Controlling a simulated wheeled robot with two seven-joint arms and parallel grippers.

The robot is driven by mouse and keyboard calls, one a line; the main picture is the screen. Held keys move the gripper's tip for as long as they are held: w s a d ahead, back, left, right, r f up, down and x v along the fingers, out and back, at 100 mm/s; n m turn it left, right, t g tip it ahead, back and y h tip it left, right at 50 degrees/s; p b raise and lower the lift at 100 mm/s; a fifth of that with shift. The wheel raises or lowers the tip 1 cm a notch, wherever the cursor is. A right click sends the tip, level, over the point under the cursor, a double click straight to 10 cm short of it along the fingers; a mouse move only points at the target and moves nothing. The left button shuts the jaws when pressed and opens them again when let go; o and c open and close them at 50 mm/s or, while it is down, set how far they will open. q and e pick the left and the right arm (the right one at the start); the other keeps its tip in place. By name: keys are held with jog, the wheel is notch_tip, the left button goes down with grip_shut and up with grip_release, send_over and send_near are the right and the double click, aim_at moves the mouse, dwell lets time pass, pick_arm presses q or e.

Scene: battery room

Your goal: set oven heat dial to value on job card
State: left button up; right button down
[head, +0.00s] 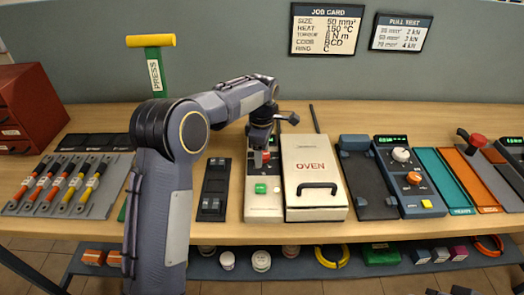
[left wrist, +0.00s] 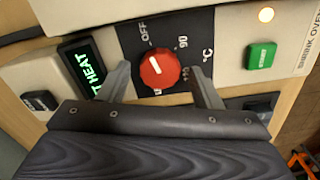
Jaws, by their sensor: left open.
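The oven's heat dial (left wrist: 158,68) is a red knob with a white pointer line, in the middle of the left wrist view. The pointer is turned toward the OFF mark. Marks for 90 and °C show beside it; lower marks are partly hidden. My left gripper (left wrist: 160,75) is open, with one finger on each side of the dial; contact is unclear. In the head view the left gripper (head: 262,150) is over the oven's control panel (head: 264,205). The job card (head: 325,29) hangs on the back wall; its HEAT line appears to read 160 °C, though small. My right gripper does not show.
The heat display (left wrist: 85,65) glows green left of the dial; a green button (left wrist: 261,56) and lit lamp (left wrist: 266,14) are to its right. The oven lid (head: 315,165) is closed. A black fixture (head: 213,190) stands left; a blue device (head: 408,175) stands right.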

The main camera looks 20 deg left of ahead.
pick_arm(q)
jog(key=c, duration=1)
jog(key=shift+r, duration=0.1)
